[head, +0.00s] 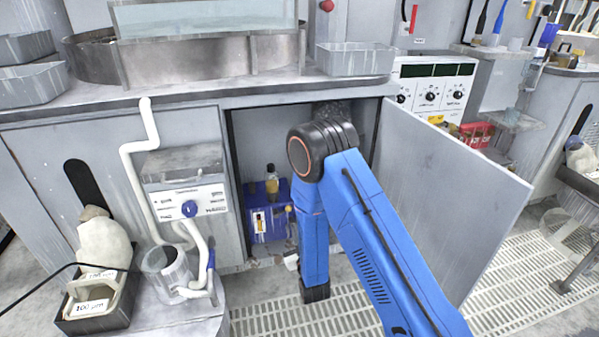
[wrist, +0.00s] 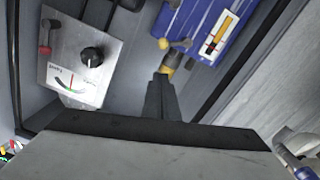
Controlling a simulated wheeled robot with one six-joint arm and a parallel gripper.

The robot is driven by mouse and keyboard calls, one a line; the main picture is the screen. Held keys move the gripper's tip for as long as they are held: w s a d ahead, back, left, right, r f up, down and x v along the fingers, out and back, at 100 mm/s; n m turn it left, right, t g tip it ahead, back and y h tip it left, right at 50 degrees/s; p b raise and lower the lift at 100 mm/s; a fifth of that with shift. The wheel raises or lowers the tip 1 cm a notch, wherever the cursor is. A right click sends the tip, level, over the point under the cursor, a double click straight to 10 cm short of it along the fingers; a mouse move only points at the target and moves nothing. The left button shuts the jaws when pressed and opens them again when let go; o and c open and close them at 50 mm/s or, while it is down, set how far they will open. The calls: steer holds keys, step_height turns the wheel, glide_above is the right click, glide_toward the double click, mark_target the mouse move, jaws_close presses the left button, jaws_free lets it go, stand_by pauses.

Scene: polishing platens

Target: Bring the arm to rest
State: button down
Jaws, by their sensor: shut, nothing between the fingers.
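My gripper (wrist: 160,88) shows in the wrist view with its two dark fingers together and nothing between them. Its tips lie close to a small yellow and black part (wrist: 171,62) beside a blue unit; whether they touch it I cannot tell. In the head view my blue arm (head: 375,250) reaches from the lower right up to a dark joint in front of an open cabinet, then bends down. The gripper itself is hidden there.
A panel with a dial and black knob (wrist: 88,62) is in the wrist view.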

steer(key=w+d+r+m+g+h, duration=0.1)
steer(key=d+r+g, duration=0.1)
steer(key=d+r, duration=0.35)
steer(key=w+d+r+m+g+h, duration=0.1)
steer(key=w+d+r+m, duration=0.1)
steer(key=r, duration=0.6)
steer(key=s+d+r+g, duration=0.3)
steer(key=s+d+r, duration=0.5)
steer(key=d+r, duration=0.15)
steer(key=s+d+r+m+g+h, duration=0.1)
steer(key=s+d, duration=0.4)
steer(key=s, duration=0.7)
steer(key=s+d+r+m+g+h, duration=0.1)
steer(key=s+d+r+g, duration=0.2)
steer(key=s, duration=0.9)
steer(key=s+d+r+m+g+h, duration=0.1)
steer(key=s+d+r+g, duration=0.1)
steer(key=s+d+r, duration=0.3)
steer(key=s+d, duration=0.3)
steer(key=s, duration=0.4)
steer(key=shift+s+r+m, duration=0.35)
steer(key=shift+r+m, duration=0.05)
